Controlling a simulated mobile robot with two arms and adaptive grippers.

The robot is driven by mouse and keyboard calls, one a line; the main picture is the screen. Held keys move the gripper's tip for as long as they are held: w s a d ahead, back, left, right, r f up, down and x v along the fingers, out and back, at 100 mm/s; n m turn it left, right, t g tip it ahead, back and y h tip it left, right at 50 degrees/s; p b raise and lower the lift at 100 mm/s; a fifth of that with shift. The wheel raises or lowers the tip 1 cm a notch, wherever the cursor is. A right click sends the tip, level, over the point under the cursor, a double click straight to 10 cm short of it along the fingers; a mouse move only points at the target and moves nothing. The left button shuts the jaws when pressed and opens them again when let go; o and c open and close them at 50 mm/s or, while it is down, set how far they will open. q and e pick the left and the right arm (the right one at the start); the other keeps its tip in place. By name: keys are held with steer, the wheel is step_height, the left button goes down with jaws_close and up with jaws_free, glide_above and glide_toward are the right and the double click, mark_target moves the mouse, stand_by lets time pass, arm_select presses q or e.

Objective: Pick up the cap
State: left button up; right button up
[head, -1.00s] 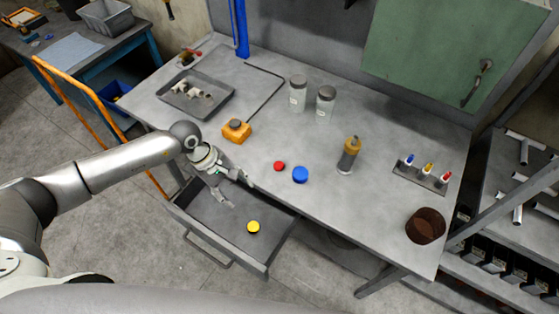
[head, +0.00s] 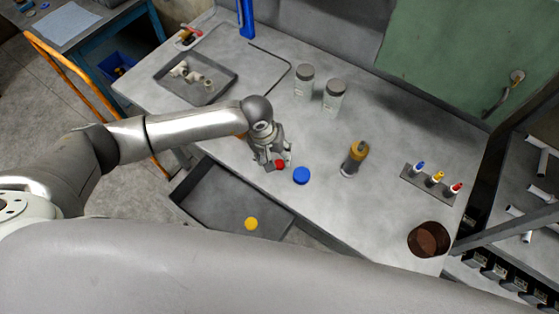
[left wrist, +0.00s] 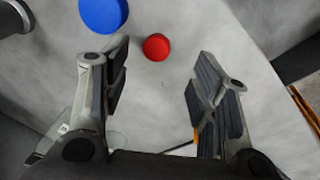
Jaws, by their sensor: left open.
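A small red cap (head: 280,164) lies on the grey table near its front edge. A larger blue cap (head: 301,175) lies just to its right, and a yellow cap (head: 251,224) lies in the open drawer (head: 215,195). My left gripper (head: 275,166) is open and empty at the red cap in the head view. In the left wrist view, the red cap (left wrist: 156,47) shows between and beyond the open fingers (left wrist: 160,75), apart from both. The blue cap (left wrist: 103,14) is at the top, beyond the left finger. My right gripper is not in view.
Two grey-lidded jars (head: 334,95) stand at the back. A bottle with an orange top (head: 355,158), a rack of small coloured-tip items (head: 430,184) and a brown bowl (head: 428,240) stand to the right. A tray of pale fittings (head: 215,92) lies at the left.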

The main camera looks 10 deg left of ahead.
mark_target(279, 164)
arm_select(q)
steer(key=shift+w+f, duration=0.15)
steer(key=shift+f, duration=0.1)
steer(key=shift+w+d+f, duration=0.1)
steer(key=shift+w+f, duration=0.05)
steer(key=shift+f, duration=0.1)
steer(key=f+p, duration=0.2)
steer(key=f, duration=0.1)
steer(key=shift+w+d+f, duration=0.2)
steer(key=shift+d+f, duration=0.05)
steer(key=shift+d, duration=0.15)
steer(key=shift+w+f+p, duration=0.1)
steer(key=shift+f+p, duration=0.2)
steer(key=shift+f, duration=0.3)
steer(key=c, duration=0.7)
steer(key=shift+c, duration=0.6)
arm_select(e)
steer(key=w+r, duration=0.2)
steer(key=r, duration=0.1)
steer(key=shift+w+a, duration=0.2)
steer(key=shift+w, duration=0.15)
